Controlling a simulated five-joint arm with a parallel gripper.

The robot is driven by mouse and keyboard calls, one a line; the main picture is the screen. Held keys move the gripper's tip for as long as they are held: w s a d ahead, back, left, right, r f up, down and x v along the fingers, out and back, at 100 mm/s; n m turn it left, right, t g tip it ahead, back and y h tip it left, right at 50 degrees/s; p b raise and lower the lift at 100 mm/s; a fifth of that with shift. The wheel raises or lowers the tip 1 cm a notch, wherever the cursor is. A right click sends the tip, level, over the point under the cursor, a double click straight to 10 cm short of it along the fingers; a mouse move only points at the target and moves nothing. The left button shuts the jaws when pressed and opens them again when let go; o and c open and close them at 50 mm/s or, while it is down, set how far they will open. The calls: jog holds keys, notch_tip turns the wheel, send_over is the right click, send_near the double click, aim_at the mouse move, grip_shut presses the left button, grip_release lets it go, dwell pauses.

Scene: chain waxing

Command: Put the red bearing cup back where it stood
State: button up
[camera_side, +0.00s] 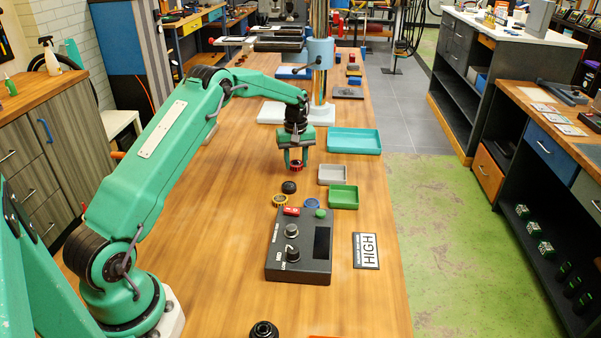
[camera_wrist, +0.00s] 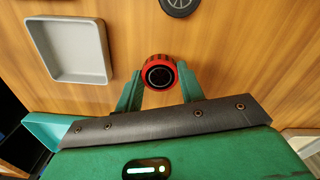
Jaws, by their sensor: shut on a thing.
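The red bearing cup (camera_wrist: 159,73) is a small ribbed red ring with a dark centre, held between the two green fingers of my gripper (camera_wrist: 160,88) in the wrist view. In the side view my gripper (camera_side: 296,160) points down with the red cup (camera_side: 296,166) at its fingertips. The cup looks upright, just above or on the wooden table; I cannot tell if it touches. Nothing in view clearly marks a spot where it stood.
A grey tray (camera_side: 332,174), green tray (camera_side: 343,197) and teal tray (camera_side: 354,140) stand to the right. A black round part (camera_side: 289,187), yellow ring (camera_side: 280,200) and blue ring (camera_side: 312,203) lie nearer, before the black control box (camera_side: 300,262). Bare table (camera_side: 215,230) lies left.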

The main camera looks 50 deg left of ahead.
aim_at(296, 163)
jog(key=shift+f, duration=1)
jog(key=o, duration=1.1)
jog(key=shift+o, duration=0.2)
notch_tip(296, 163, up, 7)
jog(key=shift+r, duration=0.4)
jog(key=shift+r, duration=0.1)
